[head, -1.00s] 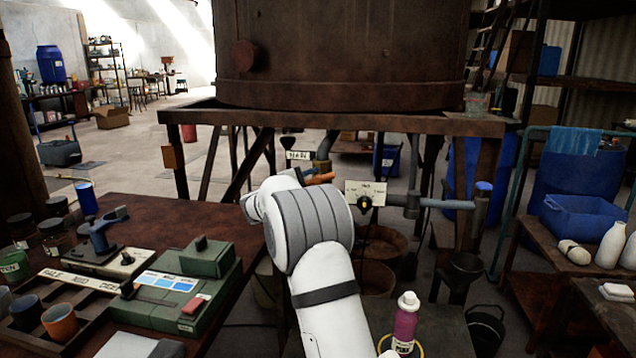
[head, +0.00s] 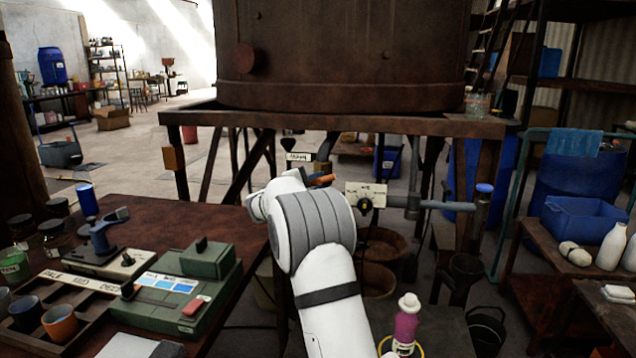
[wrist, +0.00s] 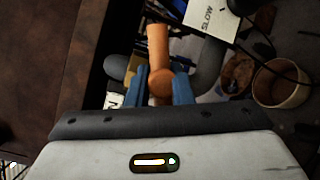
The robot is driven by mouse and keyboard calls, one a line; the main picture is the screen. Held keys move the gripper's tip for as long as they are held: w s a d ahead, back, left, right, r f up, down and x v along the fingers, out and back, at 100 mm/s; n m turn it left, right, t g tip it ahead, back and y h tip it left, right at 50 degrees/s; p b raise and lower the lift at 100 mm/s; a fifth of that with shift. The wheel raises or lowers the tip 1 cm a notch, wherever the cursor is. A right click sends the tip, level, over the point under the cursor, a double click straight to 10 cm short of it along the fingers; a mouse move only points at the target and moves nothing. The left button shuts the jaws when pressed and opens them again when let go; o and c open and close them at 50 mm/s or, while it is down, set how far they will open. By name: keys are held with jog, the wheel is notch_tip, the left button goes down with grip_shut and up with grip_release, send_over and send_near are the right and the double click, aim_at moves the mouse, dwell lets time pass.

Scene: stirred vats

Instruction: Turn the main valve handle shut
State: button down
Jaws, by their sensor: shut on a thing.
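The main valve handle is an orange bar with a round hub, seen in the wrist view (wrist: 157,42) between the two blue fingers of my gripper (wrist: 161,84). The fingers are shut on it. A dark grey pipe (wrist: 209,66) runs behind it on both sides. In the head view, the orange handle (head: 322,180) shows just past the end of my white arm, which hides most of my gripper. A white label (head: 298,156) stands behind it, by the pipe. How far the handle is turned is hard to tell.
A sign plate with a black knob (head: 366,196) is right of the handle, beside a grey-blue pipe (head: 450,205). A rusty vat (head: 340,60) stands on a frame above. A brown table (head: 150,222) with a green box is at left; a purple bottle (head: 405,325) stands in front.

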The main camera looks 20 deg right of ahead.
jog(key=shift+f+m+y+b, duration=0.2)
jog(key=shift+m+y+b, duration=0.3)
jog(key=shift+m+b, duration=0.45)
jog(key=shift+r+m+g+y+b, duration=0.1)
jog(key=shift+m+g+y+b, duration=0.2)
jog(key=shift+m+y+b, duration=0.4)
jog(key=shift+p, duration=0.3)
jog(key=c, duration=1.3)
grip_release()
jog(key=v, duration=0.7)
jog(key=shift+s+a+p, duration=0.25)
jog(key=shift+a+p, duration=0.05)
jog(key=shift+a, duration=0.05)
